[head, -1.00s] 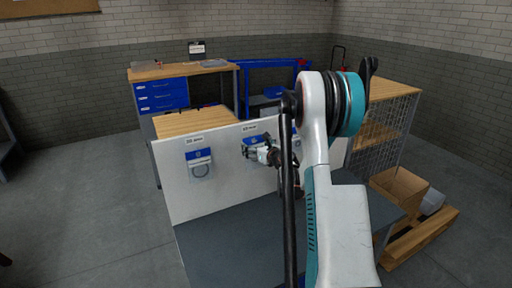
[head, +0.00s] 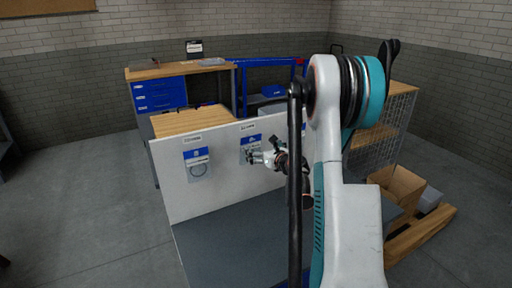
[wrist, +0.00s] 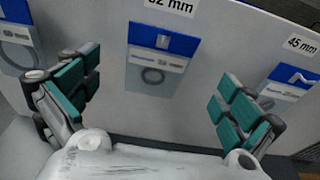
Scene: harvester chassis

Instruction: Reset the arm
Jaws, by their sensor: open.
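My gripper (head: 258,155) is in front of the white panel (head: 222,196) in the head view, partly behind my own arm. In the wrist view my gripper (wrist: 155,100) shows its two teal-padded fingers spread wide, with nothing between them. Beyond the fingers, a blue-and-white packet with a dark ring (wrist: 160,60) hangs on the panel under a label ending in "2 mm". My gripper is apart from it.
More packets hang on the panel: one at the left (head: 197,165) and one under a "45 mm" label (wrist: 285,85). A blue-drawered workbench (head: 160,95) stands behind. A cardboard box (head: 397,187) on a pallet is at the right. Grey floor is open at the left.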

